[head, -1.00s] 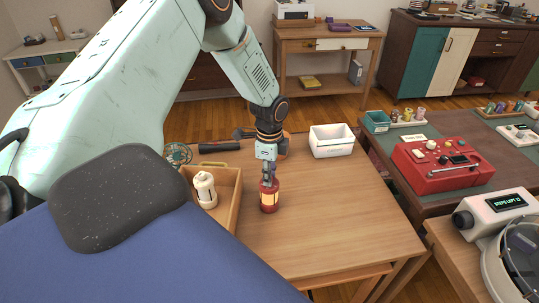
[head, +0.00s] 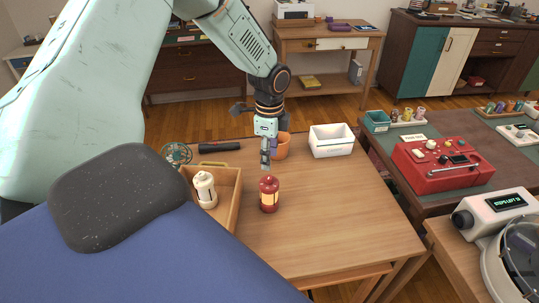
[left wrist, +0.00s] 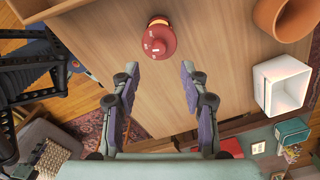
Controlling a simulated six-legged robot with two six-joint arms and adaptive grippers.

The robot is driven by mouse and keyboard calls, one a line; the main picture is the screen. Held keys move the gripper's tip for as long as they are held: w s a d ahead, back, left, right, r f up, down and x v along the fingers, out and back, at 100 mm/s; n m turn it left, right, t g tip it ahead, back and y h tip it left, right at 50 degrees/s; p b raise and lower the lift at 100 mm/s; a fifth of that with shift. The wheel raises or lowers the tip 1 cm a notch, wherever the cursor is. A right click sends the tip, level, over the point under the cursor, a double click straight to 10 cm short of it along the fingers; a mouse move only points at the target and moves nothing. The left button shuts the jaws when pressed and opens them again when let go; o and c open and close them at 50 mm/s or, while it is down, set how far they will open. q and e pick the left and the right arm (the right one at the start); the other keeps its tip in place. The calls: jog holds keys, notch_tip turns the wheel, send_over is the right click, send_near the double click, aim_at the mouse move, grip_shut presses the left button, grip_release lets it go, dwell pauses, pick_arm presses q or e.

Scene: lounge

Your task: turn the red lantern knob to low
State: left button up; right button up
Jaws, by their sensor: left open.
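The red lantern (head: 269,205) stands upright on the wooden table, with a glowing yellow window and a red domed cap. In the left wrist view the red lantern (left wrist: 160,42) is seen from above, just beyond the fingertips, with small white marks on its cap. Its knob setting is too small to read. My left gripper (head: 266,163) hangs above and slightly behind the lantern, apart from it. In the left wrist view my left gripper (left wrist: 157,70) is open and empty, its two purple-padded fingers spread. My right gripper is not in view.
A wooden tray (head: 229,205) with a white lantern (head: 205,190) is left of the red lantern. An orange pot (head: 283,148) and white bin (head: 346,143) stand behind. A dark cylinder (head: 220,147) lies at the back. The table's right front is clear.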

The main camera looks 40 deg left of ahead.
pick_arm(q)
jog(key=shift+r, duration=2.35)
jog(key=s+d+f+n+h, duration=0.2)
jog(key=s+d+f+n, duration=0.5)
jog(key=s+d+f, duration=0.75)
jog(key=s+d+f+n+y, duration=0.1)
jog(key=s+d+f+n, duration=0.15)
jog(key=s, duration=0.55)
jog(key=s+d+f+n+y, duration=0.1)
jog(key=s+f+n, duration=0.25)
jog(key=s, duration=0.45)
notch_tip(320, 180, down, 7)
jog(key=b, duration=0.7)
jog(key=shift+w+b, duration=0.4)
